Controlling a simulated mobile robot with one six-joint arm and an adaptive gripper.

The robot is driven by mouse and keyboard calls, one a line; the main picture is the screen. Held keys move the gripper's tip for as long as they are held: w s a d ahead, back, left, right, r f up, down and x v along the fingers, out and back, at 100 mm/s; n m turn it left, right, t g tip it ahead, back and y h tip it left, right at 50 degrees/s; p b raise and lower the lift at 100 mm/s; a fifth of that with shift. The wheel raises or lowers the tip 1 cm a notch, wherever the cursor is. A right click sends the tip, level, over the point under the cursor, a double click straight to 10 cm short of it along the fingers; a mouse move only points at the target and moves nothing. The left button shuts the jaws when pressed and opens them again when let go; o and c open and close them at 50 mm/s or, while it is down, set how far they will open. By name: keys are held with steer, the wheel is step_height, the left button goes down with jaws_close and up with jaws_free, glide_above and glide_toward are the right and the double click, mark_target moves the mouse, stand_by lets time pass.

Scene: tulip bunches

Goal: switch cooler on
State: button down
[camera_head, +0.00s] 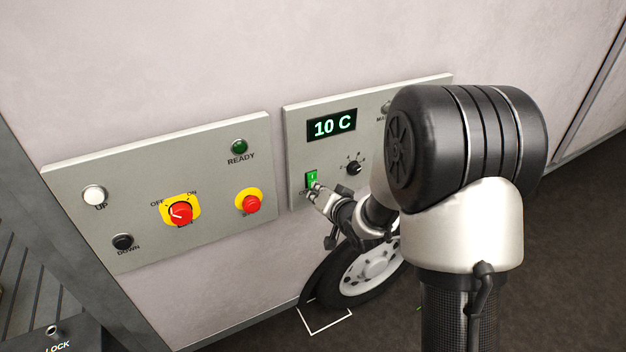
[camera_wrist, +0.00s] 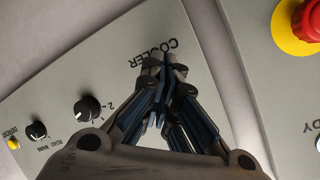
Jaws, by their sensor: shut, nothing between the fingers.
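The cooler panel (camera_head: 297,140) is a grey plate on the pale wall, with a lit display (camera_head: 332,127) reading "10 C". A green rocker switch (camera_head: 312,179) sits at its lower left and looks lit. My gripper (camera_head: 315,190) is shut and empty, its fingertips at the lower part of the switch; I cannot tell whether they touch it. In the wrist view my gripper (camera_wrist: 164,68) points at the panel (camera_wrist: 60,90) just by the upside-down word "COOLER", and its fingers hide the switch.
A black knob (camera_head: 354,168) is right of the switch; it also shows in the wrist view (camera_wrist: 87,109). The left panel (camera_head: 130,180) carries a red rotary switch (camera_head: 181,213), a red button (camera_head: 249,202) and a green READY lamp (camera_head: 239,146). A wheel (camera_head: 368,275) is below.

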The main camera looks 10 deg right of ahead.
steer(key=shift+s+d+f, duration=0.1)
steer(key=shift+s, duration=0.15)
steer(key=s, duration=0.1)
steer(key=s+d+f+b, duration=0.1)
steer(key=s, duration=0.1)
steer(key=s+b, duration=0.1)
steer(key=shift+s+d+f, duration=0.15)
steer(key=shift+d+f, duration=0.05)
steer(key=shift+f, duration=0.2)
steer(key=shift+r, duration=0.1)
steer(key=s+d+r+n+g+h, duration=0.2)
steer(key=s+d+r+g+h, duration=0.15)
steer(key=s+r, duration=0.7)
steer(key=s+a+n+g, duration=0.3)
steer(key=s+g, duration=0.1)
steer(key=s, duration=1.9)
steer(key=shift+s+r+g, duration=0.2)
steer(key=shift+r+g, duration=0.05)
steer(key=shift+g, duration=0.1)
